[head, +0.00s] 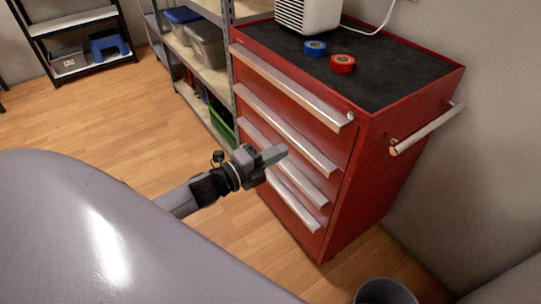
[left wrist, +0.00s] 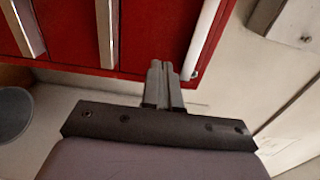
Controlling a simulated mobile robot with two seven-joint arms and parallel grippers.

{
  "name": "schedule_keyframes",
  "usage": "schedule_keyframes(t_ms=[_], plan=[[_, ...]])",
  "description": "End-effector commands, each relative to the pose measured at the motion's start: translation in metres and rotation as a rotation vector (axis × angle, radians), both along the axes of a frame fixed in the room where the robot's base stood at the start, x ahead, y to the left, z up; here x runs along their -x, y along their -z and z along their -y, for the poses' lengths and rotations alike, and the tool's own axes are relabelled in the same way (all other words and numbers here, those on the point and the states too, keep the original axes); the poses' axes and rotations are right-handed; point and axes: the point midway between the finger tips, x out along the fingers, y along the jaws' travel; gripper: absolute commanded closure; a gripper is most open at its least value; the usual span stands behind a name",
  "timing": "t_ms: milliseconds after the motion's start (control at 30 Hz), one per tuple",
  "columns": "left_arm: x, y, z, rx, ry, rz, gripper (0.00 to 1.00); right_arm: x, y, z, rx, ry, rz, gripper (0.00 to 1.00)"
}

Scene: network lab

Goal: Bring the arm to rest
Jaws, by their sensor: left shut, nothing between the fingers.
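My left gripper (head: 273,154) is in front of the red tool cabinet (head: 345,185) in the head view. Its fingers are together and hold nothing. In the left wrist view the shut fingers (left wrist: 163,72) point toward the red cabinet face (left wrist: 75,40) and its pale handles. I cannot tell from these frames whether the fingertips touch the cabinet. My right gripper is not in view.
A blue tape roll (head: 315,48), a red tape roll (head: 342,64) and a white appliance (head: 308,15) sit on the cabinet top. A metal shelf (head: 212,80) stands behind left. A grey bin (head: 385,291) stands at lower right. Wooden floor at left is clear.

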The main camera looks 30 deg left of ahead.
Motion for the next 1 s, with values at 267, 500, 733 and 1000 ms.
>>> schedule_keyframes(t_ms=[267, 500, 733, 1000], plan=[[0.015, 0.0, -0.006, -0.001, 0.001, 0.0, 1.0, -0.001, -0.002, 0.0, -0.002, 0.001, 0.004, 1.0], [0.021, 0.004, -0.003, 0.045, -0.013, -0.034, 1.0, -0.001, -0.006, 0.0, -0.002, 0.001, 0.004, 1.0], [0.083, 0.046, 0.023, 0.552, -0.211, -0.409, 1.0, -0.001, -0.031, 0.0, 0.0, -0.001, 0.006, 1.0], [0.18, 0.09, 0.057, 1.171, -0.553, -0.844, 1.0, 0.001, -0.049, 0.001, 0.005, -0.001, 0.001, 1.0]])
